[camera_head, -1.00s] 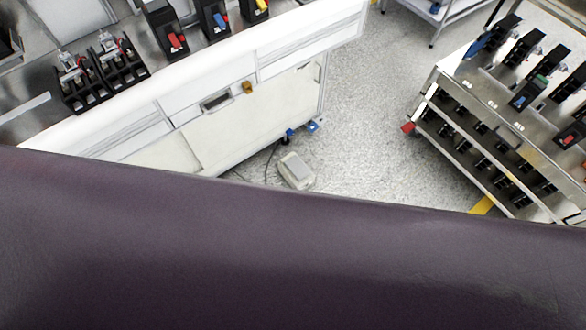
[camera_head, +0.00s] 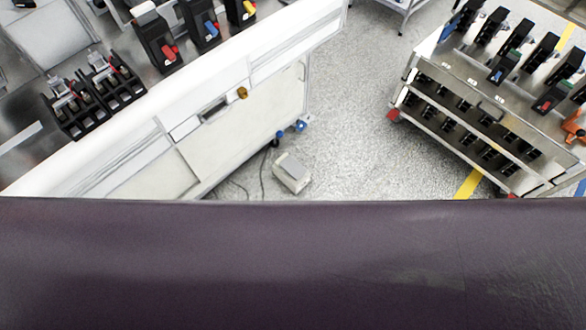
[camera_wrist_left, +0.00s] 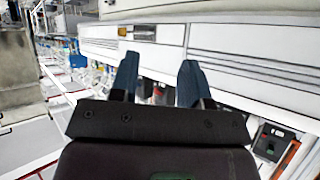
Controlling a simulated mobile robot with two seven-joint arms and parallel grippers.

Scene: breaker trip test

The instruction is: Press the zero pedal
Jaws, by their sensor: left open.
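A small pale grey pedal box (camera_head: 291,173) lies on the speckled floor, just right of the near end of the white bench, with a dark cable running from its left side. Its lower edge is close to the dark purple part of my own body that fills the bottom of the head view. My left gripper (camera_wrist_left: 158,78) shows only in the left wrist view. Its two dark blue fingers are apart with nothing between them. The pedal cannot be made out in that view. My right gripper is in neither view.
The white bench (camera_head: 240,135) at left carries several breakers (camera_head: 157,42); its front has a yellow-orange button (camera_head: 242,92). A rack (camera_head: 462,82) of breakers stands at right, with a red corner foot (camera_head: 393,114). The floor (camera_head: 345,120) between is clear. A yellow stripe (camera_head: 468,184) marks it.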

